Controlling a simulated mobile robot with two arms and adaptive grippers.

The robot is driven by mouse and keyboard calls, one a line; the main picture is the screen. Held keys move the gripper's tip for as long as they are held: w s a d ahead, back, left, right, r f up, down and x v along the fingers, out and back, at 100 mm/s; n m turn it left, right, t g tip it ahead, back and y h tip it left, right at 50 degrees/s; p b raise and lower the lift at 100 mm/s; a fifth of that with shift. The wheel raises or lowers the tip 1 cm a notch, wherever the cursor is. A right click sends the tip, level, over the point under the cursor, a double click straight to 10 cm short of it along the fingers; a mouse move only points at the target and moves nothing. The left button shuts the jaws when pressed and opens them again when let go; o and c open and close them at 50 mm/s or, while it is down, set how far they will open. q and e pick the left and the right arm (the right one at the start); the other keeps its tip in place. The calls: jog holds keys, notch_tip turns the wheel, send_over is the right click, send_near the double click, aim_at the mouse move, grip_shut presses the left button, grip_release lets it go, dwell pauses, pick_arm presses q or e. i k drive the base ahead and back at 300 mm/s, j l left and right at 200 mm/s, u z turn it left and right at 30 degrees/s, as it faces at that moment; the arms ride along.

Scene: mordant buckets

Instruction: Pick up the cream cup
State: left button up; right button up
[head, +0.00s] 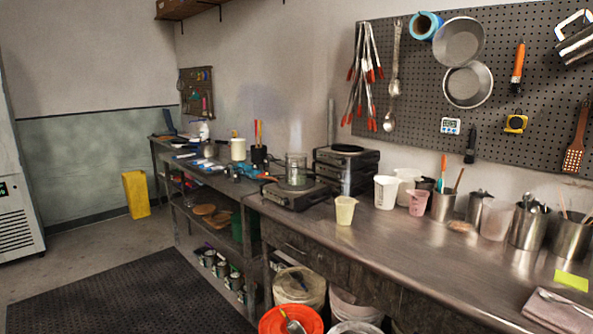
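A cream, pale yellow cup (345,211) stands upright near the front edge of the metal counter (400,240), right of the hot plate. A white cup (386,193) stands behind it to the right, with another whitish cup (407,180) behind that one. A pink cup (418,203) stands further right. Neither of my grippers shows in the head view. Nothing is seen touching the cream cup.
A hot plate (297,196) bearing a glass beaker is left of the cup. Metal canisters (443,206) and a clear container (496,220) line the counter's right. Buckets (299,289) stand below. A dark mat (130,291) covers the floor.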

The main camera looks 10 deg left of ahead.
aim_at(345, 210)
jog(key=i+l+z, duration=0.15)
jog(key=i, duration=0.25)
jog(key=i+l+z, duration=0.15)
jog(key=i, duration=0.3)
